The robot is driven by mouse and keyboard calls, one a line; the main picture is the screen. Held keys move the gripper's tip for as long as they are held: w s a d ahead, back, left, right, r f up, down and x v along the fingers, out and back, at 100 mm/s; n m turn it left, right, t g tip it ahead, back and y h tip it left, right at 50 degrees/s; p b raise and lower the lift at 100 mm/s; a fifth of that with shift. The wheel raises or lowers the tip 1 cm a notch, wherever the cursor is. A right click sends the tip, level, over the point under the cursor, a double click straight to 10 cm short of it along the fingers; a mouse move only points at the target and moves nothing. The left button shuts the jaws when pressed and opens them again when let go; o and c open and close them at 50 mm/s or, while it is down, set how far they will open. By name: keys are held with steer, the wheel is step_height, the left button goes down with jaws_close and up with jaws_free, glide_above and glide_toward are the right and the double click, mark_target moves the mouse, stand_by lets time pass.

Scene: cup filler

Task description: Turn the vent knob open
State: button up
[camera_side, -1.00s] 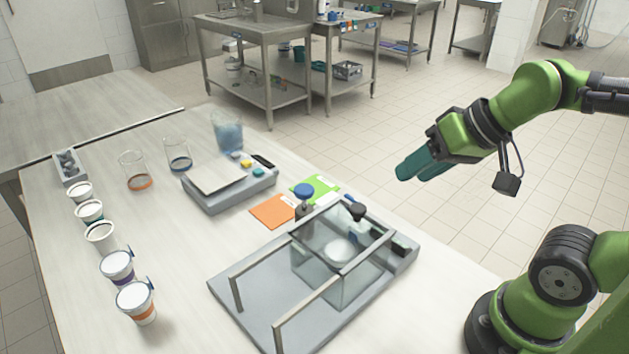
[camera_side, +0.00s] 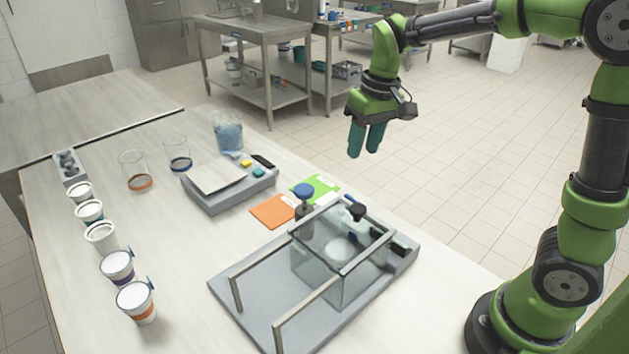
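A clear glass box (camera_side: 318,268) stands on a grey base (camera_side: 262,318) with raised rails, at the front middle of the table. A black knob (camera_side: 357,211) sits at the box's back right top corner. A blue-topped knob (camera_side: 304,190) on a dark body stands at the box's back left corner. I cannot tell which of the two is the vent knob, or how it is turned. My gripper (camera_side: 365,153) hangs with its teal fingers pointing down, higher up and beyond the box. A gap shows between the fingers, and they are empty and apart from both knobs.
A grey scale (camera_side: 232,195) and orange (camera_side: 272,211) and green (camera_side: 318,187) cards lie left of and behind the box. Several white cups (camera_side: 135,302) line the left side. Glass beakers (camera_side: 134,170) stand at the back. The table's front right is clear.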

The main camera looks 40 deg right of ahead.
steer(key=w+d+n+g, duration=0.1)
steer(key=w+d, duration=0.1)
steer(key=w, duration=0.2)
steer(key=n, duration=0.1)
glide_toward(352, 198)
steer(key=shift+h, duration=0.4)
steer(key=f, duration=0.8)
steer(key=shift+w+a+f, duration=0.2)
steer(key=shift+a+f, duration=0.05)
steer(key=shift+f, duration=0.1)
jaws_close()
